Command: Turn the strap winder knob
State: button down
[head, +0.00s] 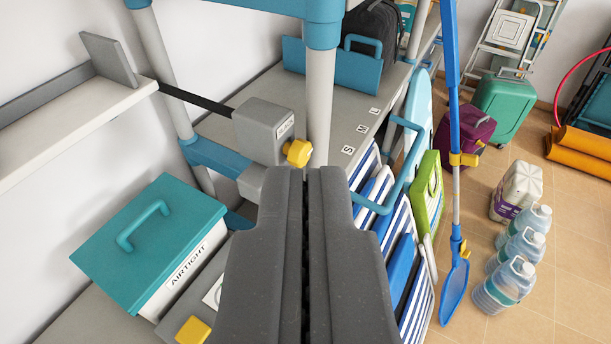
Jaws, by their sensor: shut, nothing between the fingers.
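The strap winder (262,130) is a grey box fixed at the rack's upright, left of centre in the head view. Its yellow knob (298,152) sticks out on its right side. A black strap (195,100) runs from the box up and left to a grey plate on a white shelf. My gripper (306,172) is shut and empty, with its two grey fingers pressed together. In the picture its tips lie just below the knob and cover none of its face. I cannot tell whether they touch the knob.
A teal airtight box (150,240) stands at lower left. The rack's grey upright (319,100) rises just right of the knob. Striped folded chairs (405,265), a blue pole (454,120) and water bottles (505,285) stand to the right. Tiled floor (560,240) is open at far right.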

aim_at(299, 151)
jog(key=u, duration=0.2)
jog(key=k, duration=1.2)
jog(key=z, duration=0.55)
jog(key=i, duration=1)
